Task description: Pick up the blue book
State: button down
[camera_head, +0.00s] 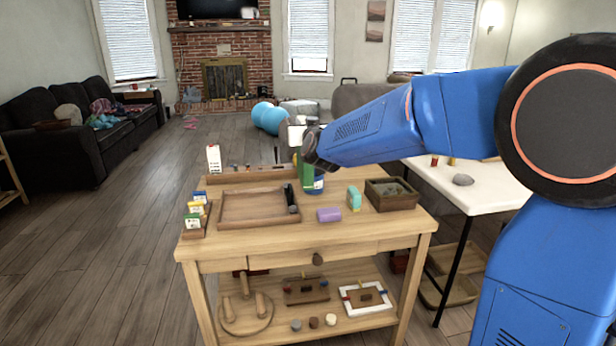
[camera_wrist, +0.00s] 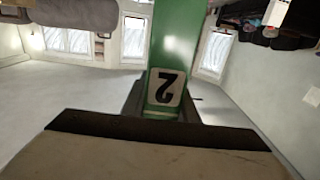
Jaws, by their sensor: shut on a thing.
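A small blue book (camera_head: 199,196) with a white label appears to stand in the rack at the left end of the wooden table, behind a yellow one (camera_head: 195,208) and a green one (camera_head: 192,220). My gripper (camera_head: 304,152) is well to the right, above the back of the table. It is shut on a green book-like thing (camera_head: 307,172). In the wrist view this green thing (camera_wrist: 172,45) shows a white label with an upside-down 2 between the dark fingers. Its lower end overlaps a blue round container (camera_head: 318,185); contact with the table is unclear.
The wooden table (camera_head: 330,232) bears a tray (camera_head: 258,221), a purple block (camera_head: 328,215), a teal sponge-like block (camera_head: 354,198) and a dark open box (camera_head: 392,208). A white box (camera_head: 214,158) stands at its back left. A white table (camera_head: 490,192) is at right.

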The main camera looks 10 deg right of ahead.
notch_tip(320, 180, down, 9)
dwell(0.6)
jog(key=c, duration=1.4)
grip_release()
jog(key=s+d+f+g, duration=0.1)
jog(key=s+f+g, duration=0.1)
jog(key=s, duration=0.7)
jog(key=s+d+f+n+g+y, duration=0.1)
jog(key=s+d+f+g, duration=0.1)
jog(key=s, duration=0.8)
jog(key=s+d+f+g+y, duration=0.1)
jog(key=s+f+g, duration=0.1)
jog(key=s, duration=0.8)
jog(key=shift+d+g, duration=0.3)
jog(key=shift+d, duration=0.05)
jog(key=o, duration=0.3)
jog(key=s+d+f+g, duration=0.2)
jog(key=s, duration=0.5)
jog(key=s+d+f+g+h, duration=0.1)
jog(key=s+d+f+g, duration=0.1)
jog(key=s, duration=0.6)
jog(key=s+d+f+m+g+h, duration=0.1)
jog(key=s+d+f, duration=0.3)
jog(key=s, duration=0.4)
jog(key=shift+s+g, duration=0.2)
jog(key=shift+g, duration=0.6)
